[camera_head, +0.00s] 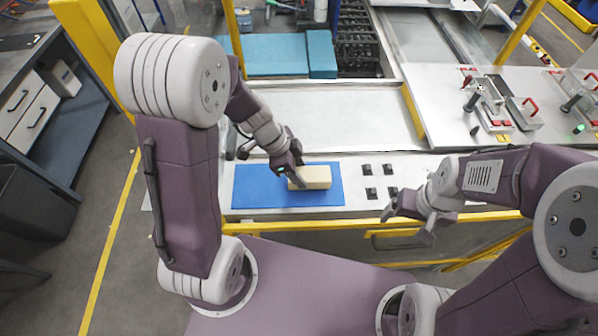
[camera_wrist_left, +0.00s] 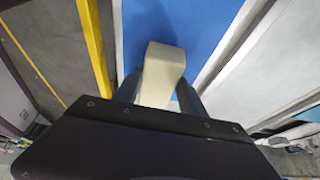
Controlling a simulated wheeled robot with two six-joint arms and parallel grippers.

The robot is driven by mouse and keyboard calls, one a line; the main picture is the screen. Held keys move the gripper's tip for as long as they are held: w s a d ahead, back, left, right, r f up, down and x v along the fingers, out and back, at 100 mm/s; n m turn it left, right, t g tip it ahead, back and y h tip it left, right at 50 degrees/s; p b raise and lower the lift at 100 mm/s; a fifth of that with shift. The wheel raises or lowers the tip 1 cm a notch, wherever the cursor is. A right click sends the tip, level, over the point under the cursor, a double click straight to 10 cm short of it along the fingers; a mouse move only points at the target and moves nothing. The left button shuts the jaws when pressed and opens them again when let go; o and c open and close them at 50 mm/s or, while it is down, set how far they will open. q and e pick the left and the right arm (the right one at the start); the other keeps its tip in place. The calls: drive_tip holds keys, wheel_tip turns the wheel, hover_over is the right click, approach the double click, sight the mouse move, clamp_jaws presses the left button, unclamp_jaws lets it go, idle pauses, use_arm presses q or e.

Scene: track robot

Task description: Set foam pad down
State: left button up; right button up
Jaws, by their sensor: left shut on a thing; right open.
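The foam pad (camera_head: 314,177) is a cream-coloured block at the right part of a blue mat (camera_head: 262,194) on the workbench. My left gripper (camera_head: 294,179) is shut on the foam pad at its left end. In the left wrist view the foam pad (camera_wrist_left: 163,72) sits between the two fingers, with the blue mat (camera_wrist_left: 195,30) beneath. I cannot tell whether the pad touches the mat. My right gripper (camera_head: 411,222) is open and empty, over the bench's front edge, right of the mat.
Several small black blocks (camera_head: 370,193) lie on the bench right of the mat. A yellow rail (camera_head: 340,224) runs along the front edge. Metal fixtures with red handles (camera_head: 497,110) stand at the back right. The bench behind the mat (camera_head: 330,115) is clear.

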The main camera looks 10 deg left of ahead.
use_arm(q)
drive_tip(key=shift+w+a+f, duration=0.1)
drive_tip(key=shift+f, duration=0.5)
drive_tip(key=shift+w, duration=0.2)
drive_tip(key=shift+s+f, duration=0.15)
drive_tip(key=o, duration=1.3)
drive_tip(key=shift+o, duration=0.2)
use_arm(e)
drive_tip(key=shift+w+a+f, duration=0.1)
drive_tip(key=shift+w+f, duration=0.1)
drive_tip(key=shift+f, duration=0.1)
